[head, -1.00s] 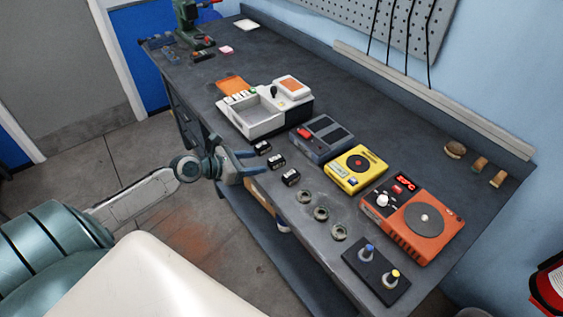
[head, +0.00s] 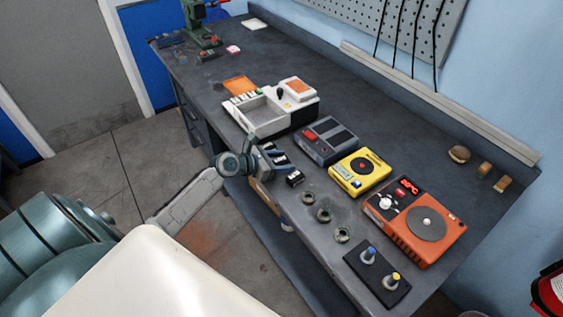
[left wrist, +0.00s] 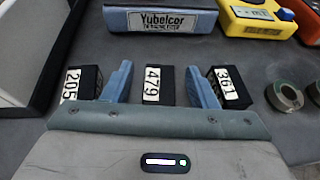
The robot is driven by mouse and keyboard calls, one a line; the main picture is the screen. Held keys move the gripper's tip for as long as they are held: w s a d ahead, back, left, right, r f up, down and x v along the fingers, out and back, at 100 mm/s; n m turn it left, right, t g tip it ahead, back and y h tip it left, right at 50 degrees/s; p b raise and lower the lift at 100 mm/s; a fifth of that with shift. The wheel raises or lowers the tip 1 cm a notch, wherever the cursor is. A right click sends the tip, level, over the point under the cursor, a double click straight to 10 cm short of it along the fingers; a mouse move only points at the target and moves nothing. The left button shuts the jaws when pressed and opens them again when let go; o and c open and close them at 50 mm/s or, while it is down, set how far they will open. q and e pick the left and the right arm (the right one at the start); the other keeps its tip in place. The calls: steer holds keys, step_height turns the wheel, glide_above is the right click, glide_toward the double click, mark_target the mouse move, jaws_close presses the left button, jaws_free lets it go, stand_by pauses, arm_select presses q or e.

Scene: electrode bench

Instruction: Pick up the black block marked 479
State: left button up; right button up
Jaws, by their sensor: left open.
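The black block marked 479 (left wrist: 166,84) lies on the bench in the left wrist view, its white label facing me. My left gripper (left wrist: 159,70) is open, with one blue finger on each side of this block and visible gaps between. A block marked 205 (left wrist: 88,80) is just outside the left finger. A block marked 361 (left wrist: 229,87) is just outside the right finger. In the head view my left gripper (head: 278,156) is over the front edge of the bench and hides much of the block row; one block (head: 295,179) shows beside it. My right gripper is out of view.
A grey-blue device labelled Yubelcor (left wrist: 162,20) stands behind the blocks. A white tray device (head: 258,118) is to the left. A yellow device (head: 360,173) and an orange device (head: 424,246) stand to the right. Several metal rings (head: 323,215) lie near the front edge.

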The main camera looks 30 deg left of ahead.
arm_select(q)
jaws_close()
steer(key=shift+r, duration=0.1)
